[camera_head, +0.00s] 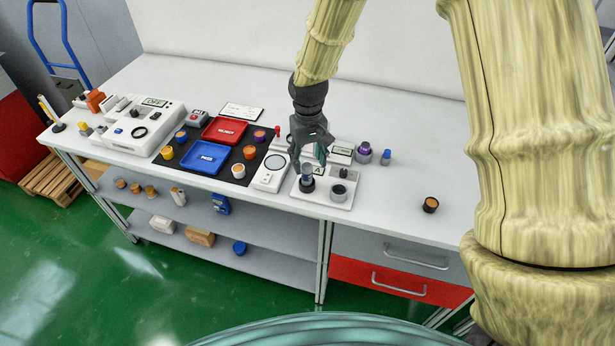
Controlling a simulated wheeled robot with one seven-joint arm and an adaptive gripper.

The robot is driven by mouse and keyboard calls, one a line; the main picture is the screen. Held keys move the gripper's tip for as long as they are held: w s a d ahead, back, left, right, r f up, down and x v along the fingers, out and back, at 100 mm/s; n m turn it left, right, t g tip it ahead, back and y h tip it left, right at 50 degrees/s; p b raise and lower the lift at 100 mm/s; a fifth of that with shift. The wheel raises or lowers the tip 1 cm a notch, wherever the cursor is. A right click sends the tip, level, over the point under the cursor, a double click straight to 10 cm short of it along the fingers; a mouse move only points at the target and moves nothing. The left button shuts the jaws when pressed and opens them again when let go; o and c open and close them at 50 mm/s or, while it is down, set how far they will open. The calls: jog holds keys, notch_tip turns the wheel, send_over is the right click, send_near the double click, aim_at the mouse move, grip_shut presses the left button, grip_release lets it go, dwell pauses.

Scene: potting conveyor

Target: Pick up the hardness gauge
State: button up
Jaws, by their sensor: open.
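A small upright grey-blue instrument (307,173), which looks like the hardness gauge, stands in a dark round holder on a white base plate (337,204) marked "A". My gripper (312,158) is open, pointing down just above and around the top of this instrument. The fingers partly cover the instrument and the plate's back edge. I cannot tell whether they touch it.
A white device with a round dial (270,172) stands close on the left. Blue (205,158) and red (224,131) trays lie on a black mat farther left. A purple-topped piece (364,150) and a blue bottle (386,156) stand to the right.

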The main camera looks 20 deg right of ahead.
aim_at(307, 165)
jog(key=shift+w+a+f+p, duration=0.15)
jog(key=shift+f+p, duration=0.3)
jog(key=shift+f, duration=1.05)
jog(key=shift+c, duration=0.4)
jog(key=c, duration=1)
grip_shut()
jog(key=shift+r, duration=0.15)
